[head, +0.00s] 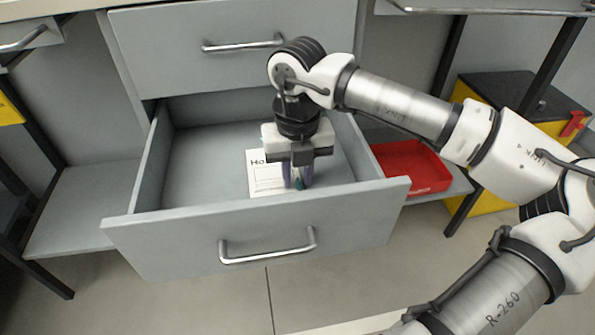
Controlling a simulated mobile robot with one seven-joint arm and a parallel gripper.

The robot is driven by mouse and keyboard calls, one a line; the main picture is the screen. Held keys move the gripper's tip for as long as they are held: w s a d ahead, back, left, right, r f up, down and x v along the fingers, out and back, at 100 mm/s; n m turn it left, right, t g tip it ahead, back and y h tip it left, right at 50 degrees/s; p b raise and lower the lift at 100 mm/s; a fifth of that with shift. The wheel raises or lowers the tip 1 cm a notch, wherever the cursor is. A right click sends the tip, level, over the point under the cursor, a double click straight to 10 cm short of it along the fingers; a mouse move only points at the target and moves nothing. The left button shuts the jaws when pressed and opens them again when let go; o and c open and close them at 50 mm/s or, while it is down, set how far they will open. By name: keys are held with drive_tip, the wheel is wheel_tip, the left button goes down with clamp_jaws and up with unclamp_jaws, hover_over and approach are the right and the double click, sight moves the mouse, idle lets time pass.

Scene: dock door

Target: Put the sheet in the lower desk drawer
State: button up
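The white sheet (263,181), with dark print starting "Ho", is inside the open lower desk drawer (190,229). It looks flat on the drawer floor, right of the middle. My gripper (298,186) points down into the drawer over the sheet and hides much of it. The fingers look purple, with something teal between them. I cannot tell whether they touch the sheet, or whether they are open or shut. The lower drawer's front has a metal bar handle (268,255).
The upper drawer (170,50) above is shut, with its own bar handle (243,46). A red tray (410,166) sits on a shelf to the right. A yellow and black case (490,199) stands farther right. The drawer's left half is bare.

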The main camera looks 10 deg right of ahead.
wheel_tip(320, 180, up, 12)
drive_tip(key=p, duration=0.3)
drive_tip(key=shift+r, duration=0.15)
idle(1.2)
